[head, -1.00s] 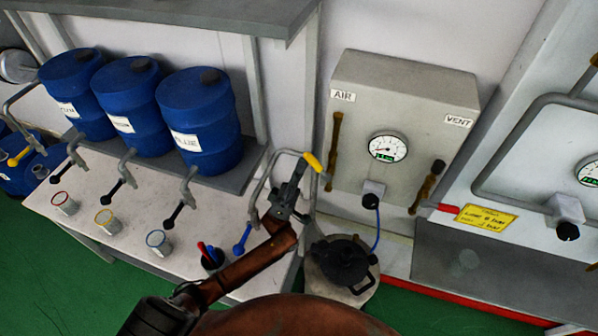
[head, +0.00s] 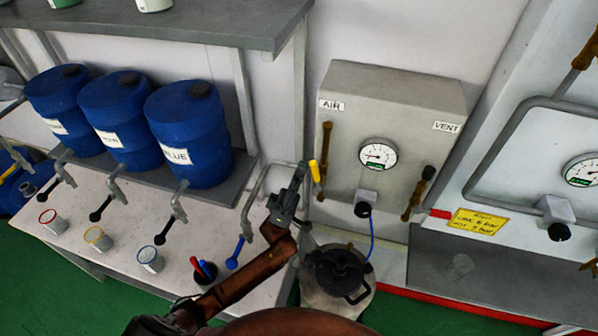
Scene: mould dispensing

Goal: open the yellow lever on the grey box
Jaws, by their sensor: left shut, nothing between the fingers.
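The grey box (head: 400,110) is on the wall, with "AIR" and "VENT" labels and a round gauge. My right gripper is not in view.
Brownish handles stand below AIR (head: 326,145) and VENT (head: 424,185). A lidded pot (head: 320,298) with a blue hose stands below the box. Blue barrels (head: 190,135), a bent grey pipe (head: 250,200) and a bench with cups (head: 150,259) lie left.

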